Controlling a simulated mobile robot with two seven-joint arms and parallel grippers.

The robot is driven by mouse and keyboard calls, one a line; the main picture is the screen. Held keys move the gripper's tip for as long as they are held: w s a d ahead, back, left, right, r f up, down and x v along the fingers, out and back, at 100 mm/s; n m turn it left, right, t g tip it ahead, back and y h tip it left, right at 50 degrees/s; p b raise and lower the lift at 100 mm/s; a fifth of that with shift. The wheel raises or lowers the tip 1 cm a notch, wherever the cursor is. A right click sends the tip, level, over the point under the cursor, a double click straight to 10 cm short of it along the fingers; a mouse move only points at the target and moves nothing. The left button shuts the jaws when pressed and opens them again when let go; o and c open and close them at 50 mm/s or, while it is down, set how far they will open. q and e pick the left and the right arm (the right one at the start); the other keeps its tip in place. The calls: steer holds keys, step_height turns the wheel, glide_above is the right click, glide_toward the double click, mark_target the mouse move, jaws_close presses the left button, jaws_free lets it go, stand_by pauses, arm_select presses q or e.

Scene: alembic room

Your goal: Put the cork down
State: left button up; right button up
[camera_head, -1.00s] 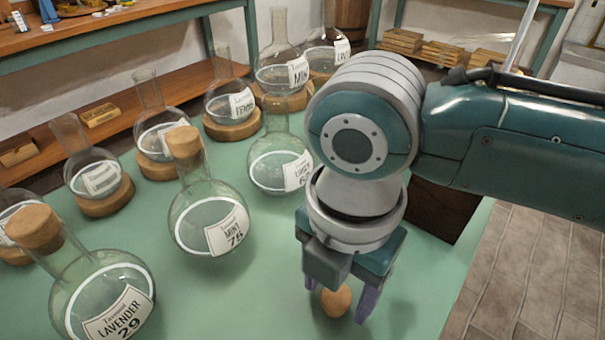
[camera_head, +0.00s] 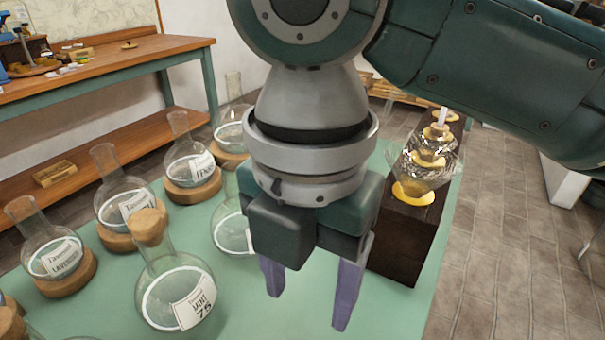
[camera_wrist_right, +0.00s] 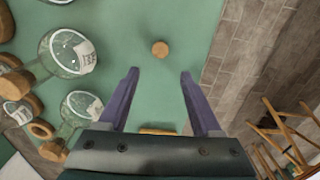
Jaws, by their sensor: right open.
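The loose cork (camera_wrist_right: 160,48) is a small round tan piece on the green tabletop (camera_wrist_right: 180,30) in the right wrist view. It sits just past the fingertips, midway between them and touching neither. In the head view the cork does not show. My right gripper (camera_head: 307,311) is open and empty above the table, its purple fingers pointing down; both fingers also show spread in the right wrist view (camera_wrist_right: 159,72). My left gripper is not in view.
A corked flask labelled 75 (camera_head: 175,290) stands left of my right gripper. Several open flasks on cork rings stand farther left and behind. A dark wooden block (camera_head: 405,235) with glass and yellow discs stands to the right. Green table in front of the gripper is clear.

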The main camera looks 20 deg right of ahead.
steer(key=s+a+f+m+t+y, duration=0.25)
steer(key=s+m+y, duration=0.2)
steer(key=m, duration=0.55)
steer(key=s+d+m+h, duration=0.2)
steer(key=s+d+m, duration=0.1)
steer(key=d+m, duration=0.3)
steer(key=s+d+f+m+t+h, duration=0.1)
steer(key=s+d+m+h, duration=0.1)
steer(key=s+d+m, duration=0.2)
steer(key=d+m, duration=0.2)
steer(key=m, duration=0.2)
steer(key=shift+s+d+f, duration=0.2)
steer(key=shift+s+d, duration=0.05)
